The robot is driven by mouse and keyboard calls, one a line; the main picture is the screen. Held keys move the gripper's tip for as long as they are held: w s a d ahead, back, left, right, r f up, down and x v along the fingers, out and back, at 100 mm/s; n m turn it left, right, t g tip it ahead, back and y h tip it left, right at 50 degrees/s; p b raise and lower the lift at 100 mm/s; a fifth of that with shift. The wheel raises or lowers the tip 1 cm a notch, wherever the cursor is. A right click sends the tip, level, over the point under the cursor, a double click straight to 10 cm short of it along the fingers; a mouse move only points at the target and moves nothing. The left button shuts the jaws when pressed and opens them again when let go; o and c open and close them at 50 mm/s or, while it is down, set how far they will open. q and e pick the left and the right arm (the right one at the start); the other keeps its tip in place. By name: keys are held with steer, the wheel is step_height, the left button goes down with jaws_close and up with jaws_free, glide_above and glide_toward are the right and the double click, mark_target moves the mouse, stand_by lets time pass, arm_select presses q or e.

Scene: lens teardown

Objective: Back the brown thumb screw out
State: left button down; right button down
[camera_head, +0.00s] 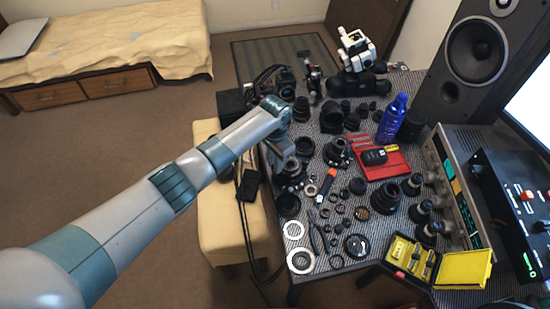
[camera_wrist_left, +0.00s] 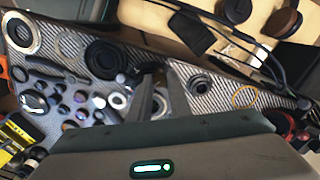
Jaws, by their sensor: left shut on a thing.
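My left gripper (camera_head: 285,158) reaches down among the black lens parts at the left edge of the mat. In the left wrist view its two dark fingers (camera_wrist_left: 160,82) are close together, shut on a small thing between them. I take this to be the brown thumb screw, but its colour and shape are hidden by the fingers and the hand. A dark lens part (camera_head: 290,182) stands just below the gripper in the head view. My right gripper is not in view.
Lenses and rings crowd the mat around the gripper. A red tray (camera_head: 400,168), a blue bottle (camera_head: 392,118) and an open yellow case (camera_head: 462,268) stand to the right. The yellow cushioned bench (camera_head: 222,225) and black cables lie to the left.

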arm_select(q)
steer(key=n+p, duration=0.1)
steer(key=n, duration=0.1)
steer(key=shift+n, duration=0.3)
steer(key=shift+p, duration=0.35)
steer(key=shift+n, duration=0.3)
steer(key=c, duration=1.6)
jaws_free()
